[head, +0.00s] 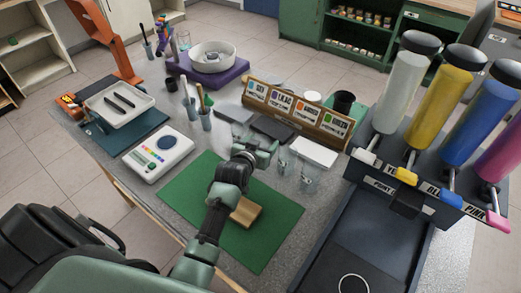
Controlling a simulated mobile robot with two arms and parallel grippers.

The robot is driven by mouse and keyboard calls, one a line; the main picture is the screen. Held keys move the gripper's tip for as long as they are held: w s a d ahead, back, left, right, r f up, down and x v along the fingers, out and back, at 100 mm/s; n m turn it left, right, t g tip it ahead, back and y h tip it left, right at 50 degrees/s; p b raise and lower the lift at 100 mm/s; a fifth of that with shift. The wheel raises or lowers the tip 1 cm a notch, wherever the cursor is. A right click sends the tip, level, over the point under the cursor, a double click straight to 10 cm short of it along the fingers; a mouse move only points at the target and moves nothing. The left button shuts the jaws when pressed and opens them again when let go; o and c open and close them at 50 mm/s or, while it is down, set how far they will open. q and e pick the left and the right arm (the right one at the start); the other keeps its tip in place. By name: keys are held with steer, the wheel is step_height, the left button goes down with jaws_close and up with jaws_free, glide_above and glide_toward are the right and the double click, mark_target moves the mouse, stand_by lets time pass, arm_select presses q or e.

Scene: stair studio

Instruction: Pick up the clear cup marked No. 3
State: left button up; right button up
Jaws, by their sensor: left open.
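Clear cups stand close together on the grey table, just right of my left gripper (268,148). One clear cup (309,181) is nearer the front right, and another clear cup (283,163) is nearer the gripper. Their markings are too small to read, so I cannot tell which is No. 3. My left gripper is open, above the far edge of the green mat, with its fingers pointing toward the cups. I see nothing held in it. My right gripper is out of view.
A wooden block (246,213) lies on the green mat (275,235) below my left arm. A sign rack (295,113) and a white box (314,152) stand behind the cups. A dispenser with paint tubes (455,110) stands right. A scale (157,157) sits left.

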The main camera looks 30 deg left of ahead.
arm_select(q)
steer(key=shift+w+a+f, duration=0.1)
steer(key=shift+w+f, duration=0.1)
steer(key=shift+w, duration=0.2)
steer(key=c, duration=1.1)
steer(key=shift+r, duration=0.2)
steer(key=shift+c, duration=0.2)
